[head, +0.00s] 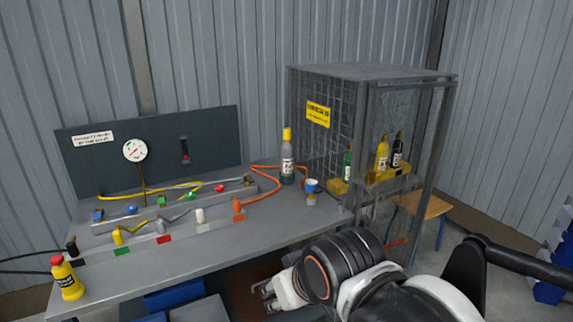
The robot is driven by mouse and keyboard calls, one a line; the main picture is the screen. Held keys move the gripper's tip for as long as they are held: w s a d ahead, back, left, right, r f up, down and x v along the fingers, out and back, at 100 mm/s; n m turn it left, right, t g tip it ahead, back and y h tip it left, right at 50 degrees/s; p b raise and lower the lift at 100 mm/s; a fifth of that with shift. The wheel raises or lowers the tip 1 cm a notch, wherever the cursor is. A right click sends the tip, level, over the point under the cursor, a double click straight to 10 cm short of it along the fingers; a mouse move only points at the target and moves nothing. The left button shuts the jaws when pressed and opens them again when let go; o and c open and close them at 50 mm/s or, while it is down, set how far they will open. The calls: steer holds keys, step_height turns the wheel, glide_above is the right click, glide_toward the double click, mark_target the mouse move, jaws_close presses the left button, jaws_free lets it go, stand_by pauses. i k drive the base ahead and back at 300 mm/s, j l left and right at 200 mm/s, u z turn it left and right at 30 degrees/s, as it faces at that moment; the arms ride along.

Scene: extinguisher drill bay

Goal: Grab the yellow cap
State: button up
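A yellow cap (287,134) sits on top of a grey bottle (287,168) with a white label, which stands upright at the back right of the workbench. A small yellow fitting (117,237) also stands on the front rail at the left; I cannot tell whether it is a cap. My gripper (266,297) is low at the bottom middle, beyond the front edge of the bench and well apart from both. Its fingers look spread, with nothing seen between them. My arm hides part of the floor and cage base.
The grey workbench (150,262) carries rails with coloured fittings, an orange hose (278,205) and a blue-and-white cup (311,187). A yellow bottle (67,280) stands at the front left corner. A mesh cage (372,72) with bottles stands right of the bench. Blue bins lie below.

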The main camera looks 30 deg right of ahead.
mark_target(286, 131)
steer(key=i+l, duration=0.3)
steer(key=i, duration=0.15)
steer(key=i+l, duration=0.25)
steer(key=i, duration=0.25)
